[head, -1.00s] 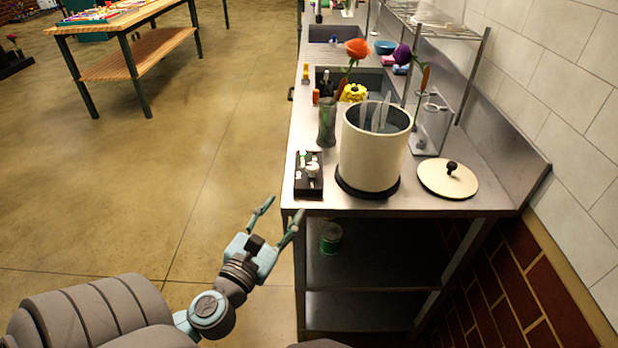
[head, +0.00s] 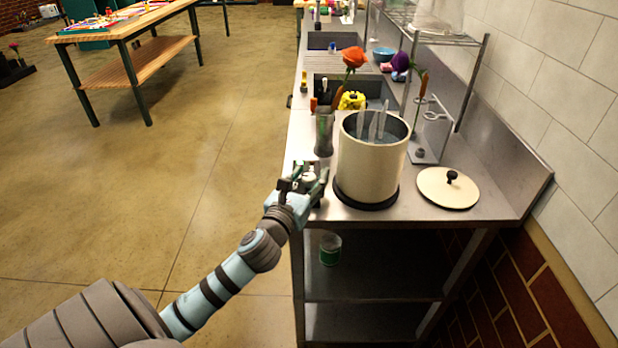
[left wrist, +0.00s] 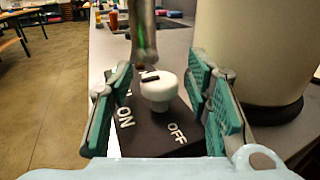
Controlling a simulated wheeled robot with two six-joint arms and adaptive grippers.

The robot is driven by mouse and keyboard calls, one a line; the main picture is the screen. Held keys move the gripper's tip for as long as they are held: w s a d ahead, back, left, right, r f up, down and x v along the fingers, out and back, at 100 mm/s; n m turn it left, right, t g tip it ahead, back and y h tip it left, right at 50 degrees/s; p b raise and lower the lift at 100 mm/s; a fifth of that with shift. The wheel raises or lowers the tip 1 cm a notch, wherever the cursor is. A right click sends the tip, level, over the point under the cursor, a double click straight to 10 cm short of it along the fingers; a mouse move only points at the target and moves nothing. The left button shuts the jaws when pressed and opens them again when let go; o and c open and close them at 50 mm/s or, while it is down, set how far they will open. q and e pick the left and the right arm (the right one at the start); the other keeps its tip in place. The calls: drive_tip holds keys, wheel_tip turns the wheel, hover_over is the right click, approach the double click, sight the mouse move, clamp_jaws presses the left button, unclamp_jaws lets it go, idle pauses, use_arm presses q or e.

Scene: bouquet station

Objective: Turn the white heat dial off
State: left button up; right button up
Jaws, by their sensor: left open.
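The white heat dial (left wrist: 158,92) stands on a dark control box (left wrist: 160,135) marked ON at left and OFF at right in the left wrist view. A dark pointer mark shows on the dial's top. My left gripper (head: 306,176) is at the box at the counter's front left edge; in the left wrist view its open green-padded fingers (left wrist: 163,105) stand on both sides of the dial, with gaps to it. In the head view the gripper hides most of the dial and box. My right gripper is not in view.
A large cream pot (head: 371,165) on a black base stands right of the dial, close to my gripper. A grey vase (head: 324,135) stands just behind. A lid (head: 447,188) lies at right. The floor left of the counter is clear.

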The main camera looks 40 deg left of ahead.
use_arm(q)
clamp_jaws()
